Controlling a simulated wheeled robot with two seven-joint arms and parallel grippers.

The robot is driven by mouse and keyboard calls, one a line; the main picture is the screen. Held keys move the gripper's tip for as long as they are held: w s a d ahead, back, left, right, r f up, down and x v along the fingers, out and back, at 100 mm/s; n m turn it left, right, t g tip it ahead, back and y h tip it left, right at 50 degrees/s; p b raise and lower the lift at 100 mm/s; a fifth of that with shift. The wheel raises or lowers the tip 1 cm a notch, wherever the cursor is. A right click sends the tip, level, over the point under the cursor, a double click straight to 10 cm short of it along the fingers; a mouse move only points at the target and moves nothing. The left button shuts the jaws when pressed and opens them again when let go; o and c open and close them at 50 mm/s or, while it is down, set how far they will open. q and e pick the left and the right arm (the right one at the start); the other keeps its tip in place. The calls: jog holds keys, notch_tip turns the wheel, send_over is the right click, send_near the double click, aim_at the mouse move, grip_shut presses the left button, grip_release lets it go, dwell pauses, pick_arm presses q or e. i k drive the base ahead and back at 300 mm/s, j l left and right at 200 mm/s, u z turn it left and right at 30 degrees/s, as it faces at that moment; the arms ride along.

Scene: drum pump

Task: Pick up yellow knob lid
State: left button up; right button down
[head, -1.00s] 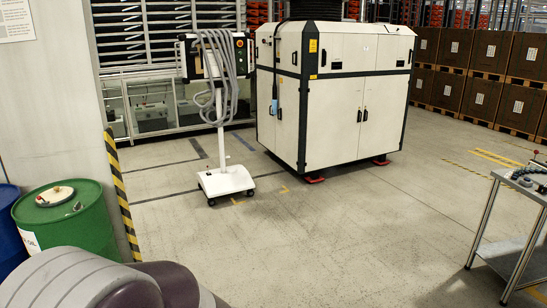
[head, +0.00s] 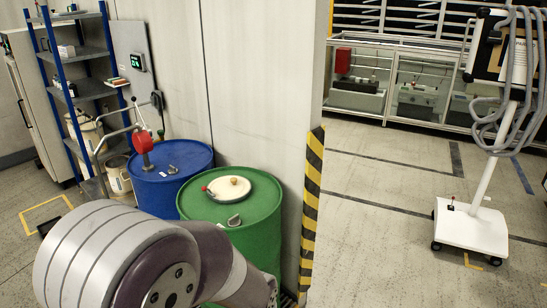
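A pale round lid (head: 229,188) with a small yellowish knob (head: 234,181) lies on top of the green drum (head: 265,215). A small red-tipped fitting (head: 205,189) is at the lid's left edge. A grey cap (head: 234,220) sits on the drum top in front of the lid. My arm crosses the lower left in front of the drums and hides their lower parts. Neither of my grippers shows in the head view.
A blue drum (head: 180,158) with a red pump (head: 142,143) stands left of the green drum. A wall with a striped yellow-black edge (head: 312,190) rises behind. A blue-framed shelf (head: 90,55) stands at left. A white wheeled stand (head: 470,227) is at right, with open floor between.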

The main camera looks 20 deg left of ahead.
aim_at(227, 189)
jog(key=i+l, duration=0.1)
jog(key=i, duration=1.55)
